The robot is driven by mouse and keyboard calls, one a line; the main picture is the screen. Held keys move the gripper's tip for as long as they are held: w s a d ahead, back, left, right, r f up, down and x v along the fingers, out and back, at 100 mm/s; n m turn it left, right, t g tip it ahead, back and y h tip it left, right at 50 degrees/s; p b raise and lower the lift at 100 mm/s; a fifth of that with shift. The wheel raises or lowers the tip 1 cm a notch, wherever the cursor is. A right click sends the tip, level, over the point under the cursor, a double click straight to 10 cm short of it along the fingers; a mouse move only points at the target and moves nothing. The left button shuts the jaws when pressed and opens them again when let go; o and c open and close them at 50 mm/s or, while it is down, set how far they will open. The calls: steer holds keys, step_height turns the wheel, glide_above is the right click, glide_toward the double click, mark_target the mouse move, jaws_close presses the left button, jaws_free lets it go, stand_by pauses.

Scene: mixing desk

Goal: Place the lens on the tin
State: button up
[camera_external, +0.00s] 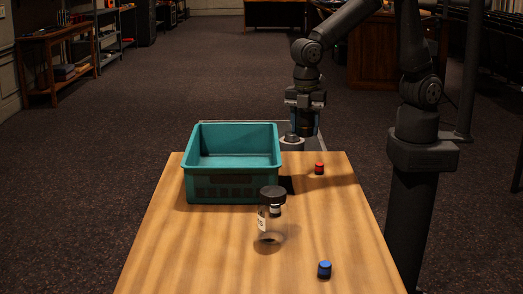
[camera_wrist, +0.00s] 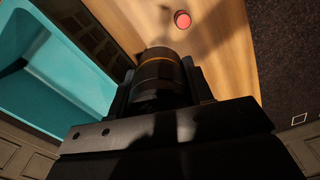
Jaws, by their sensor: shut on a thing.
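My gripper (camera_external: 303,122) is above the far end of the table, behind and right of the teal crate. In the wrist view my gripper (camera_wrist: 160,92) is shut on the lens (camera_wrist: 160,68), a black cylinder with a thin orange ring. The lens is held between the two fingers, clear of the tabletop. A grey round-topped piece (camera_external: 292,141) shows below the gripper, just behind the crate; I cannot tell whether it is the tin or part of what I hold. No tin can be made out for certain in either view.
The teal crate (camera_external: 232,186) stands on the wooden table (camera_external: 190,255); it also shows in the wrist view (camera_wrist: 60,60). A glass jar with a black lid (camera_external: 271,218) stands mid-table. A red cap (camera_external: 319,169) and a blue cap (camera_external: 324,270) lie on the right.

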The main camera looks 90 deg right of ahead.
mark_target(305, 111)
step_height(305, 111, up, 4)
steer(key=shift+w+f, duration=0.1)
steer(key=shift+w+d, duration=0.2)
steer(key=shift+d, duration=0.45)
steer(key=w+d+m, duration=0.2)
steer(key=d+m, duration=0.3)
steer(key=d, duration=0.9)
steer(key=w+d+m, duration=0.2)
steer(key=d+m, duration=0.3)
steer(key=d, duration=0.9)
steer(key=s+d+m, duration=0.5)
steer(key=s+d, duration=0.3)
steer(key=d, duration=0.5)
steer(key=s+d+m, duration=0.5)
steer(key=s+d, duration=0.3)
steer(key=d, duration=0.6)
step_height(305, 111, down, 11)
steer(key=w+a+f, duration=0.1)
steer(key=w+f, duration=0.1)
steer(key=w, duration=0.1)
steer(key=w+a+f, duration=0.1)
steer(key=w+f, duration=0.1)
steer(key=w, duration=0.2)
steer(key=w+a+f, duration=0.1)
steer(key=w+f, duration=0.2)
steer(key=shift+w+a, duration=0.3)
steer(key=shift+a, duration=0.1)
steer(key=shift+f, duration=1.95)
